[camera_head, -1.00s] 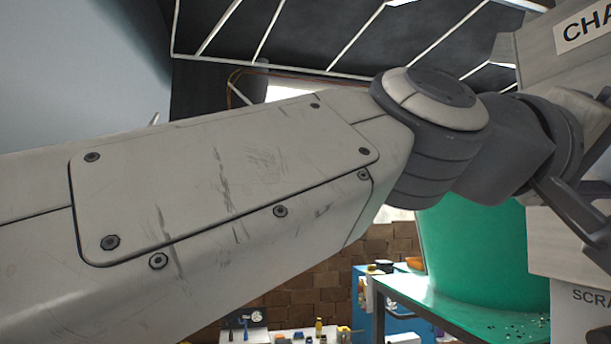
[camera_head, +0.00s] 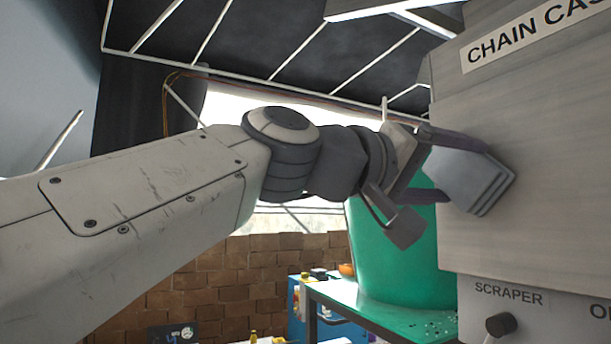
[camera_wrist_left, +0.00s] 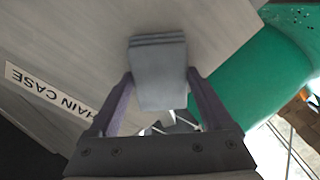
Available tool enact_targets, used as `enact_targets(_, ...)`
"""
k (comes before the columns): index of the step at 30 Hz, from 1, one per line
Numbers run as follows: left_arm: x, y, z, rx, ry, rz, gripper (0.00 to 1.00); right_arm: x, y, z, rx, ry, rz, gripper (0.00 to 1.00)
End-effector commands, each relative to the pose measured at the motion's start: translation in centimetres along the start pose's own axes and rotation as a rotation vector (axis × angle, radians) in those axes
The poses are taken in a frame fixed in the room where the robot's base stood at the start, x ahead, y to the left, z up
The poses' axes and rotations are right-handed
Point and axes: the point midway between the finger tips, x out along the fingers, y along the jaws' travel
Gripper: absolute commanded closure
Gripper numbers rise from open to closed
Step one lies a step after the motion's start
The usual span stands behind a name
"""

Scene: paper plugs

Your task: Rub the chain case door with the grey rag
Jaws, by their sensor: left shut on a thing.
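The chain case door (camera_head: 550,160) is a grey panel at the right of the head view, with a "CHAIN CASE" label at its top. It also fills much of the wrist view (camera_wrist_left: 220,30). My left gripper (camera_head: 455,168) is shut on the grey rag (camera_head: 470,180), a folded, layered block. The rag's layered end faces the door and looks to be at or against its surface; exact contact is hard to tell. In the wrist view the rag (camera_wrist_left: 159,80) sits between the two fingers (camera_wrist_left: 160,100). My right gripper is not in view.
Below the door is a panel labelled "SCRAPER" with a dark knob (camera_head: 501,324). A large green tub (camera_head: 390,250) stands behind my left wrist on a green-topped table (camera_head: 350,301).

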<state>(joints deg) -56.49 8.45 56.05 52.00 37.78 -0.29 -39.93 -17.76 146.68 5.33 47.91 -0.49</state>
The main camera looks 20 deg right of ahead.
Motion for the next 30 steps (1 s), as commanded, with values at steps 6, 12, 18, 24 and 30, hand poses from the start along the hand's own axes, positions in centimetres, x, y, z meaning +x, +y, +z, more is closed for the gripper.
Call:
enact_targets(6,0.0,-0.3,-0.3,0.0,-0.001,0.0,0.61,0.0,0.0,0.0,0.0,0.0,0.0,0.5)
enact_targets(12,-0.1,-0.3,-0.3,0.0,0.0,0.001,0.61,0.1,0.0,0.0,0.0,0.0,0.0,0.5)
enact_targets(18,-1.8,-0.5,-0.2,0.001,0.002,0.001,0.61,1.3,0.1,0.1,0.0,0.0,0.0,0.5)
enact_targets(24,-3.8,-0.4,-0.2,0.0,0.002,0.001,0.61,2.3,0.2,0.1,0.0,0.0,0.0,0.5)
enact_targets(30,-5.6,-0.4,-0.2,0.001,0.002,0.001,0.61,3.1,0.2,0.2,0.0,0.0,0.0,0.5)
